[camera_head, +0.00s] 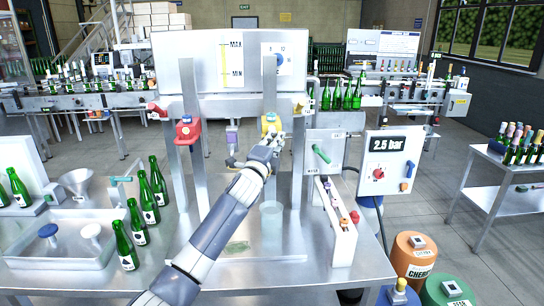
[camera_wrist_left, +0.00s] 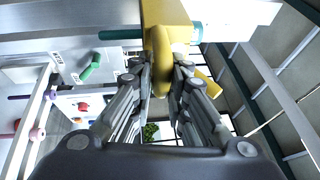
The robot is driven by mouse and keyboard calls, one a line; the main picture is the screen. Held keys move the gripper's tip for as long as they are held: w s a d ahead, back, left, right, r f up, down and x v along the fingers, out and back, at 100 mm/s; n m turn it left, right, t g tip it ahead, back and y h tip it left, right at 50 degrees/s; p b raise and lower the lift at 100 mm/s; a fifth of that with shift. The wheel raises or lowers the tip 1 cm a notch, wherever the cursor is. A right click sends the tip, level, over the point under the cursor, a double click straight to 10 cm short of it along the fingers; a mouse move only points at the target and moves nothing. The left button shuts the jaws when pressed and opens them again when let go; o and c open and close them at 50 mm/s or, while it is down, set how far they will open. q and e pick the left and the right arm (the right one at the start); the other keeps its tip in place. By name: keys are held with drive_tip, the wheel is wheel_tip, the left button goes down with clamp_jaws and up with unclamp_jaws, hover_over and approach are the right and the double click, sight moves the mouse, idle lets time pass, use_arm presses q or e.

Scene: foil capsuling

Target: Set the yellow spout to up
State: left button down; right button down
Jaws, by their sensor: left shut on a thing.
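The yellow spout (camera_head: 270,122) is mounted on the metal upright at the middle of the filling machine. My left gripper (camera_head: 268,146) reaches up to it from below and covers part of it. In the left wrist view the yellow spout (camera_wrist_left: 172,40) fills the top centre, and the fingers of my left gripper (camera_wrist_left: 168,82) are closed around its lower part. A yellow piece also shows to the right of the fingers. I cannot tell the spout's exact setting. My right gripper is not in view.
A red spout (camera_head: 187,130) and a smaller purple one (camera_head: 232,138) sit to the left. A glass (camera_head: 271,215) stands below on the steel table. A green-handled valve (camera_head: 322,154) and a 2.5 bar panel (camera_head: 389,160) stand to the right. Green bottles (camera_head: 158,182) stand at left.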

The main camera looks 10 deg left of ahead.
use_arm(q)
drive_tip(key=shift+r, duration=0.75)
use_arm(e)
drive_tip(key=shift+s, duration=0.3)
use_arm(q)
drive_tip(key=shift+r, duration=0.1)
drive_tip(key=c, duration=1.6)
unclamp_jaws()
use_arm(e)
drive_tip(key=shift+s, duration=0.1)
use_arm(q)
drive_tip(key=shift+f, duration=0.4)
drive_tip(key=shift+s, duration=0.1)
drive_tip(key=s+a+f, duration=0.1)
drive_tip(key=s, duration=1)
drive_tip(key=shift+s+a+f, duration=0.2)
drive_tip(key=shift+s+f, duration=0.1)
